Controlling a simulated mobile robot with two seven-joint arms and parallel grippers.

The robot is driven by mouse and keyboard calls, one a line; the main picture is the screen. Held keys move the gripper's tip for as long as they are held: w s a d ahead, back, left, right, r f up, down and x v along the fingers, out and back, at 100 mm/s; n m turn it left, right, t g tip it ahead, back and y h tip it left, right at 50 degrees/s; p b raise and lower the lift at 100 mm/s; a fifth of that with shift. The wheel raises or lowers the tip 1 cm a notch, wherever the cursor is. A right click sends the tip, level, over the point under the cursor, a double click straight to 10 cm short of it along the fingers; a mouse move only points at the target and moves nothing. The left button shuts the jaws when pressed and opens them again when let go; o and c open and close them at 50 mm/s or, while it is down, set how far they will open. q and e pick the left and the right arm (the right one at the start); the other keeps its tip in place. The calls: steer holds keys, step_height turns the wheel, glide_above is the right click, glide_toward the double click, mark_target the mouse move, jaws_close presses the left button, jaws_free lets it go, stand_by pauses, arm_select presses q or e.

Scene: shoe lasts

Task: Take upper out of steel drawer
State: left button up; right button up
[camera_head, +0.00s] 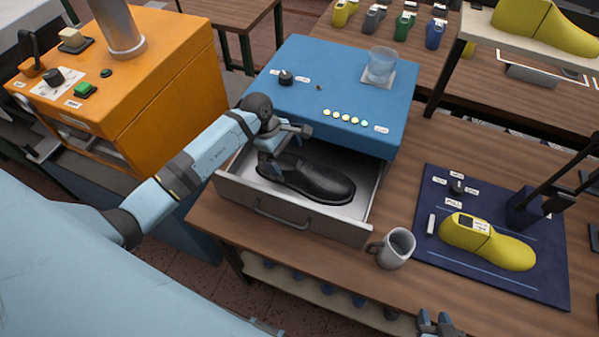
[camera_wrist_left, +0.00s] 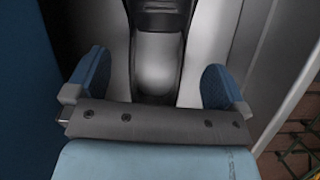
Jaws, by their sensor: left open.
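The black upper (camera_head: 318,182) lies in the pulled-out steel drawer (camera_head: 300,224), its toe pointing right. My left gripper (camera_head: 277,148) is over the upper's left end and partly hides it. In the left wrist view, my left gripper (camera_wrist_left: 155,88) has its blue fingers wide apart. The upper (camera_wrist_left: 157,20) shows between and beyond them, with the pale drawer floor (camera_wrist_left: 115,60) around it. I cannot tell whether the fingers touch the upper. My right gripper (camera_head: 436,322) shows only at the bottom edge, its tips apart and nothing visible between them.
The blue cabinet top (camera_head: 335,85) overhangs the back of the drawer and carries a clear cup (camera_head: 381,64). A grey mug (camera_head: 396,248) stands close to the drawer's right front corner. A yellow last (camera_head: 488,243) lies on a dark mat (camera_head: 520,283) at the right.

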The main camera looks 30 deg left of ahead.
arm_select(q)
steer(key=b+x, duration=0.2)
steer(key=x, duration=0.3)
steer(key=shift+a+f, duration=0.15)
steer(key=shift+a, duration=0.05)
steer(key=shift+s, duration=0.1)
steer(key=c, duration=0.9)
